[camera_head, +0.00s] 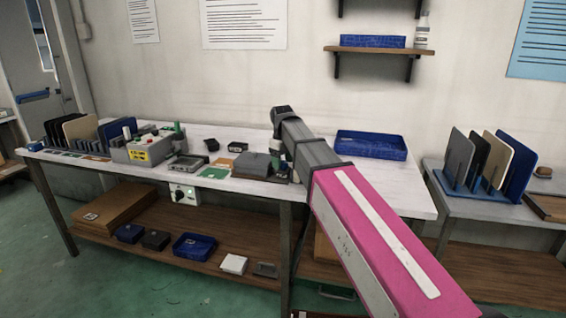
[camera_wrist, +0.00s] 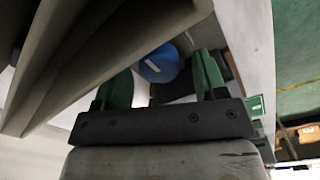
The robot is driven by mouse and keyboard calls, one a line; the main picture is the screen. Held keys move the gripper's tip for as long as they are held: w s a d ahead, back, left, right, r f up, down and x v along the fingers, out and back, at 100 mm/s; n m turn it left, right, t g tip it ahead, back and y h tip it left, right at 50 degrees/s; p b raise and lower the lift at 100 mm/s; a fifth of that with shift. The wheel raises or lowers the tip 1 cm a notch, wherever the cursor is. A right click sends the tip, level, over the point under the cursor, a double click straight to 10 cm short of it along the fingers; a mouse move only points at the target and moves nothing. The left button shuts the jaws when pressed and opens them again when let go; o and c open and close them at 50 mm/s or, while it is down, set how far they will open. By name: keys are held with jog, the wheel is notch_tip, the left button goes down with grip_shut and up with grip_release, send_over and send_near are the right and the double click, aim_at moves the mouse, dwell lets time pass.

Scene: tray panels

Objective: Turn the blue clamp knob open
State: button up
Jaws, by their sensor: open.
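The blue clamp knob (camera_wrist: 157,66) shows in the wrist view as a round blue disc with a short white mark. My gripper (camera_wrist: 165,72) is open, with one green finger to the left of the knob and the other to its right. The knob appears in the gap between the fingers; I cannot tell how deep it is or whether a finger touches it. A dark part lies beside the right finger. In the head view the knob is not visible and my arm hides the gripper.
A large grey shape (camera_wrist: 90,50) crosses the wrist view's upper left, close to the left finger. On the white bench, a grey device (camera_head: 253,165), a green board (camera_head: 214,173) and a grey control box (camera_head: 143,149) stand left of my arm. A blue tray (camera_head: 371,145) lies behind it.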

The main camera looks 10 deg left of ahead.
jog(key=shift+f, duration=0.2)
jog(key=c, duration=0.9)
jog(key=shift+n, duration=0.3)
jog(key=n, duration=0.5)
jog(key=shift+s, duration=0.1)
jog(key=n, duration=0.6)
jog(key=shift+n, duration=0.3)
